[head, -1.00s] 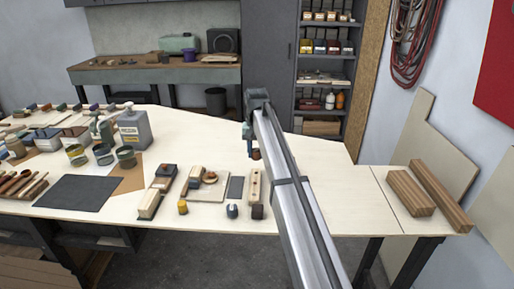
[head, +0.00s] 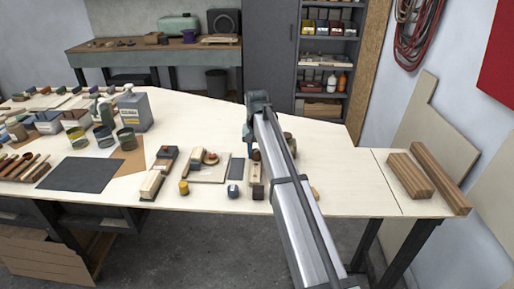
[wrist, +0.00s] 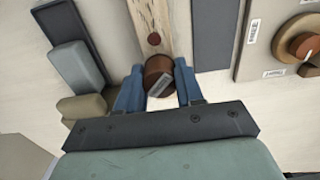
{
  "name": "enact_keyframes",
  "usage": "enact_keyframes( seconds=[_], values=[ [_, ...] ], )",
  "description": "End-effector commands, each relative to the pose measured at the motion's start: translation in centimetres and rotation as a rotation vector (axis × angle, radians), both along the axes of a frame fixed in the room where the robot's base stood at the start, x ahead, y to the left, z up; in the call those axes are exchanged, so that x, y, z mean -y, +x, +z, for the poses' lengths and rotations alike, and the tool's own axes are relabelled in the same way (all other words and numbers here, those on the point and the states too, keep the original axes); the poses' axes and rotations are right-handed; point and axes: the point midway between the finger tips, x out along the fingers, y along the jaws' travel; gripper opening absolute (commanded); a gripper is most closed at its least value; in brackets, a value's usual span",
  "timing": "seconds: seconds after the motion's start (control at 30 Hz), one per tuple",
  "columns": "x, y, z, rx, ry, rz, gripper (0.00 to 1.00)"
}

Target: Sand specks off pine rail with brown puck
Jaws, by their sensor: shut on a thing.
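My gripper (wrist: 160,88) has blue fingers shut on the brown puck (wrist: 157,68), a short dark-brown cylinder with a grey patch on its side. The pale pine rail (wrist: 147,14) runs up the wrist view beyond the puck. A round reddish-brown speck (wrist: 154,39) shows on the rail just past the puck. The puck overlaps the rail's near part; whether it touches the wood I cannot tell. In the head view my gripper (head: 249,138) is at the rail's far end, and my arm hides part of the rail (head: 256,172).
A dark grey strip (wrist: 211,34) lies right of the rail, then a board (wrist: 256,44) with an orange-brown round piece (wrist: 301,45). Grey and tan blocks (wrist: 78,65) stand close on the left.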

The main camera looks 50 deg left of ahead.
Motion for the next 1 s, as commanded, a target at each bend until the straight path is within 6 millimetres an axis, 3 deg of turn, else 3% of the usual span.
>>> enact_keyframes(
  seconds=[1.0],
  values=[
    [6.7, -6.7, -0.1, -0.001, -0.001, 0.0, 0.03]
  ],
)
